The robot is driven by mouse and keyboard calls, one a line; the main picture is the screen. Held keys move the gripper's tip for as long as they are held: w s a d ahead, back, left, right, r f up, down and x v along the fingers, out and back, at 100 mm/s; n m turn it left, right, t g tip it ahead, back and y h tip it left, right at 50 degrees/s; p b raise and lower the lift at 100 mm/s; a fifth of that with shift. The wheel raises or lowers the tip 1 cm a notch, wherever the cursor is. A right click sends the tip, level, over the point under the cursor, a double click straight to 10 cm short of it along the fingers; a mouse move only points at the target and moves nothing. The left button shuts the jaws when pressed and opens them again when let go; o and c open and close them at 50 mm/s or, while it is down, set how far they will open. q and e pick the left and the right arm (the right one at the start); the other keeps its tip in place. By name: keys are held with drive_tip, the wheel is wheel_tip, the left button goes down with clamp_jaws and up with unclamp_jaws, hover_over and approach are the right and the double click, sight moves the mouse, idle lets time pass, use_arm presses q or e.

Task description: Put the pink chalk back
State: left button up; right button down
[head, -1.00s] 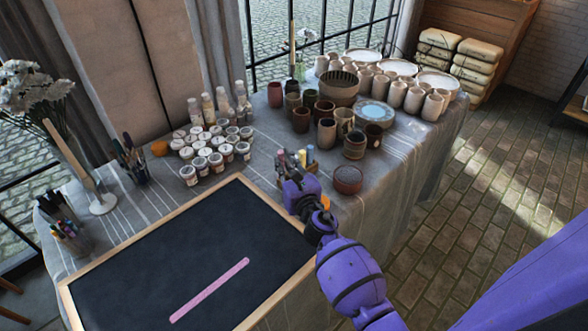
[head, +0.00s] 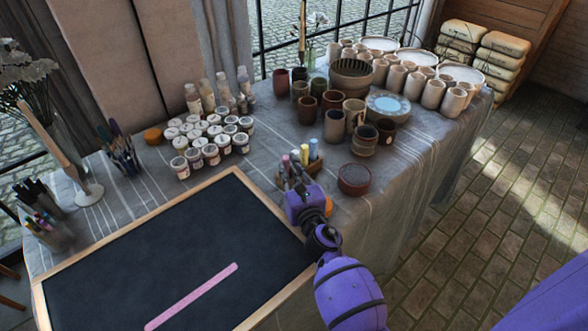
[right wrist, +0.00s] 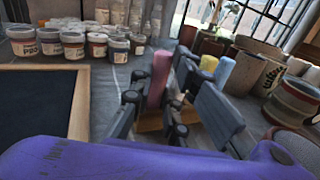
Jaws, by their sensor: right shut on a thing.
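The pink chalk (right wrist: 159,78) stands roughly upright between the fingers of my right gripper (right wrist: 168,108) in the right wrist view. That gripper is shut on it. In the head view my right gripper (head: 297,182) is at the wooden chalk holder (head: 315,167), just past the board's right corner. A yellow chalk (head: 304,154) and a blue chalk (head: 313,149) stand in the holder. They also show behind the fingers in the right wrist view. The fingers hide the pink chalk's lower end, so I cannot tell whether it sits in the holder. My left gripper is not in view.
A framed blackboard (head: 120,262) with a pink stroke (head: 193,297) lies at the front. Paint jars (head: 211,154) stand behind it. Brown cups (head: 333,127) and a dark red bowl (head: 354,179) are close behind and right of the holder.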

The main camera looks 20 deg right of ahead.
drive_tip(key=shift+a+r, duration=0.1)
drive_tip(key=shift+a, duration=0.05)
drive_tip(key=c, duration=2.2)
unclamp_jaws()
drive_tip(key=shift+f, duration=0.3)
drive_tip(key=shift+o, duration=1.1)
drive_tip(key=shift+r, duration=0.1)
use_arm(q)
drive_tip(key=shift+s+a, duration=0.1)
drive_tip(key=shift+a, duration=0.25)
